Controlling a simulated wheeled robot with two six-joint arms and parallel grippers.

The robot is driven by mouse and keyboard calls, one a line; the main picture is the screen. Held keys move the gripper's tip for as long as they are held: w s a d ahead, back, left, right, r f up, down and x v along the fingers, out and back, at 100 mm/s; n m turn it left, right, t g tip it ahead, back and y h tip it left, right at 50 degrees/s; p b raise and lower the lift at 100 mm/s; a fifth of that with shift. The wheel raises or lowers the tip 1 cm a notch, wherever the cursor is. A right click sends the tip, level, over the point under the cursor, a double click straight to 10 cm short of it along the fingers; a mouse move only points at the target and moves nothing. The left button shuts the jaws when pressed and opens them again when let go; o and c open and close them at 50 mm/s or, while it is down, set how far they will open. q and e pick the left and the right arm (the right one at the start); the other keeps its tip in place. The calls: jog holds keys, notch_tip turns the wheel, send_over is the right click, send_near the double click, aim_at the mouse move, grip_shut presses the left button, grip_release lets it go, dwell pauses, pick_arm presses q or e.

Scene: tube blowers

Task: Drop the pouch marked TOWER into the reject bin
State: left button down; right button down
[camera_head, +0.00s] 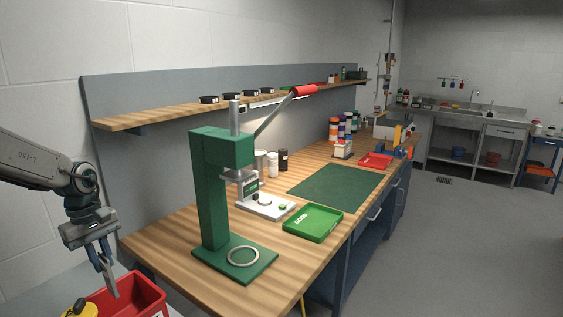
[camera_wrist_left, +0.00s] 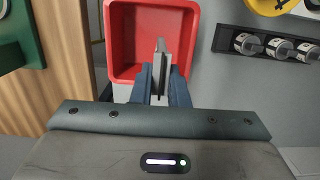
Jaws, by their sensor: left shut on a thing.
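My left gripper (camera_head: 108,280) hangs at the left of the head view, fingers pointing down, over the red bin (camera_head: 150,290). In the left wrist view its blue fingers (camera_wrist_left: 165,84) are shut on a thin, grey-silver pouch (camera_wrist_left: 160,56), seen nearly edge-on. The pouch sticks out past the fingertips and shows against the inside of the red bin (camera_wrist_left: 130,25). No marking on the pouch can be read, so I cannot tell whether it says TOWER. The part of the bin that shows looks empty. My right gripper is not in view.
A wooden bench (camera_head: 180,240) carries a green press (camera_head: 210,190), a green tray (camera_head: 313,222) and a dark green mat (camera_head: 335,188). A yellow object (camera_head: 80,309) stands beside the bin. Several small cylinders (camera_wrist_left: 280,48) sit in a dark rack right of the bin.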

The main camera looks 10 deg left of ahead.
aim_at(107, 274)
pick_arm(q)
notch_tip(107, 274, down, 3)
jog(key=shift+f+b, duration=0.2)
jog(key=shift+b, duration=0.2)
jog(key=shift+f, duration=0.8)
jog(key=c, duration=1.4)
grip_release()
jog(key=shift+o, duration=0.3)
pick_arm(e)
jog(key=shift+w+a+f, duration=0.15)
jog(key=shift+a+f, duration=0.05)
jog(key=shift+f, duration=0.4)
pick_arm(q)
jog(key=shift+r, duration=0.1)
